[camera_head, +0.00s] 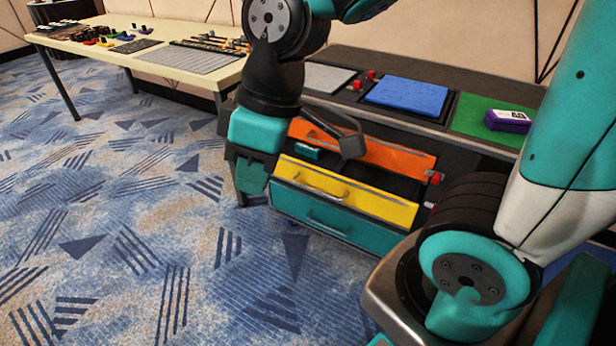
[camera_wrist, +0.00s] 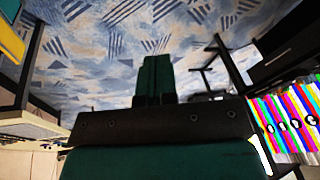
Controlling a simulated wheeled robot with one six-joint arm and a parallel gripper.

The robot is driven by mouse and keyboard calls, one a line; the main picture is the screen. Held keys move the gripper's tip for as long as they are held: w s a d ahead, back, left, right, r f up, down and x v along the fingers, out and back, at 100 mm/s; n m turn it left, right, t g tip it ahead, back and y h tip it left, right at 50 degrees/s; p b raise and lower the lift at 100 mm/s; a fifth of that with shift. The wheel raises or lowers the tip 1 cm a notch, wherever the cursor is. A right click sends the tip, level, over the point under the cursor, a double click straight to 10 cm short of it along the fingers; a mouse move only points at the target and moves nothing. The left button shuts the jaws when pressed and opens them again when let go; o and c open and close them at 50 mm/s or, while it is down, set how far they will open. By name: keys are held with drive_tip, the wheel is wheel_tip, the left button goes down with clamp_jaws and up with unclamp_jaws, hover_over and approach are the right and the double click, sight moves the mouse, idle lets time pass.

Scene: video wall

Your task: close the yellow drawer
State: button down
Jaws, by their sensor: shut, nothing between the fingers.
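The yellow drawer (camera_head: 345,192) sits in the cabinet under the far bench, between an orange drawer (camera_head: 385,155) above and a teal drawer (camera_head: 340,222) below. It is pulled out; its dark inside shows behind the front, with a small teal object (camera_head: 307,152) in it. Its front has a bar handle. My gripper (camera_head: 250,178) hangs at the left end of the drawer front, pointing down. I cannot tell if it touches. In the wrist view my gripper's teal fingers (camera_wrist: 155,75) are together and empty, over carpet. A yellow panel (camera_wrist: 12,45), apparently the drawer, shows at the left edge.
The bench top (camera_head: 435,128) holds a blue mat (camera_head: 407,95), a green mat (camera_head: 478,118) and a purple-and-white block (camera_head: 508,120). A red knob (camera_head: 433,177) is beside the drawers. A pale table (camera_head: 135,45) stands back left. Patterned carpet (camera_head: 130,200) is free in front.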

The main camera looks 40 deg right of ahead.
drive_tip(key=w+d+f+n+h+b, duration=0.25)
drive_tip(key=w+d+f, duration=0.4)
drive_tip(key=w, duration=0.35)
drive_tip(key=n+h+b, duration=0.2)
drive_tip(key=n+h, duration=0.3)
drive_tip(key=n, duration=0.6)
approach(319, 174)
drive_tip(key=s+a+r, duration=0.3)
drive_tip(key=s+a, duration=0.1)
drive_tip(key=a, duration=0.1)
drive_tip(key=shift+t, duration=0.4)
drive_tip(key=b+x, duration=0.1)
drive_tip(key=x, duration=0.2)
drive_tip(key=d+b+x, duration=0.1)
drive_tip(key=x, duration=0.3)
drive_tip(key=d+r+b+x, duration=0.1)
drive_tip(key=x, duration=0.3)
drive_tip(key=shift+w+d, duration=0.2)
drive_tip(key=shift+w, duration=0.05)
drive_tip(key=shift+w+d+r, duration=0.1)
drive_tip(key=shift+w+d, duration=0.1)
drive_tip(key=shift+d, duration=0.25)
